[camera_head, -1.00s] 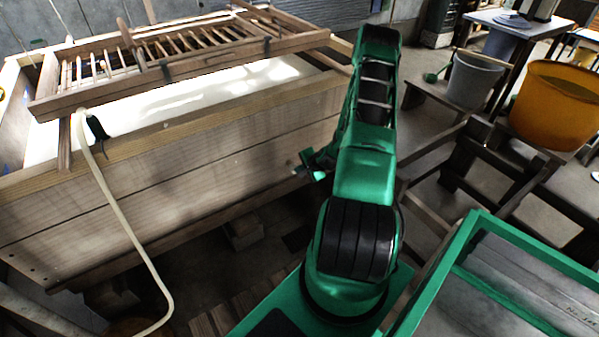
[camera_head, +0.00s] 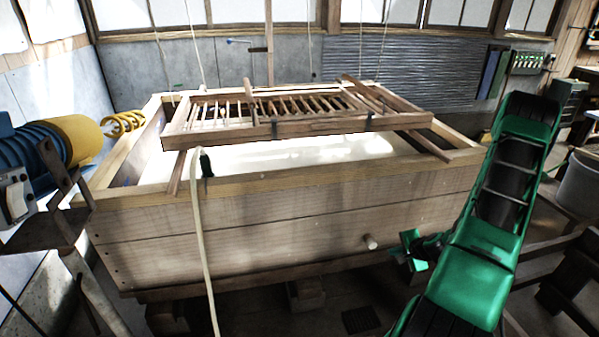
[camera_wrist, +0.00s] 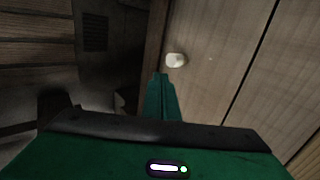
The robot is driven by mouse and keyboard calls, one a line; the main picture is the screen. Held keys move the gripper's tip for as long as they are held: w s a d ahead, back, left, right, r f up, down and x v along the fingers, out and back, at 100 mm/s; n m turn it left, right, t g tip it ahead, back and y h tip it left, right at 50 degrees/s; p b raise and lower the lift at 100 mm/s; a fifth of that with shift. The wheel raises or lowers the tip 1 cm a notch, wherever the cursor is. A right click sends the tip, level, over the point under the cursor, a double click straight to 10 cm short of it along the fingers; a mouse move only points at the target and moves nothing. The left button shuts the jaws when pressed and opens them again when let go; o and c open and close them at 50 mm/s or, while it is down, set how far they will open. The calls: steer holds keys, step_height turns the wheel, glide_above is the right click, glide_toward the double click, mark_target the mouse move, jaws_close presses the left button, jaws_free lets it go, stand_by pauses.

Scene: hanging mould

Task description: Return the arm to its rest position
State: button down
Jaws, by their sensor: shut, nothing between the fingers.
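My green arm (camera_head: 475,275) rises at the right of the head view, folded with its elbow up. My gripper (camera_head: 418,250) shows beside the arm, in front of the vat's lower right side. It is shut and empty. In the wrist view the shut green fingers (camera_wrist: 160,98) point towards the vat's plank wall, close to a pale round peg (camera_wrist: 176,60). The same peg sticks out of the vat wall in the head view (camera_head: 370,242), just left of my gripper. I cannot tell whether they touch.
The wooden vat (camera_head: 250,230) holds white liquid. A slatted wooden mould frame (camera_head: 290,128) hangs over it on cords. A pale hose (camera_head: 203,250) runs down its front. A machine with a yellow drum (camera_head: 75,138) stands at left, and a grey bucket (camera_head: 580,185) at right.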

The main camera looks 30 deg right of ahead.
steer(key=s+a+r+n+g+y, duration=0.1)
steer(key=s+a+r+n+g, duration=0.1)
steer(key=a+r+n, duration=0.6)
steer(key=s+a+r+n+g+y, duration=0.1)
steer(key=a+r+g, duration=0.2)
steer(key=r, duration=0.9)
steer(key=s+a+r+n+g, duration=0.1)
steer(key=s+a+r+n, duration=0.1)
steer(key=s+a+r, duration=0.4)
steer(key=s+a+r+n+g, duration=0.2)
steer(key=s+a+r, duration=0.5)
steer(key=s+r, duration=0.3)
steer(key=s, duration=0.3)
steer(key=shift+r+n, duration=0.25)
steer(key=shift+n, duration=0.15)
steer(key=shift+a, duration=0.1)
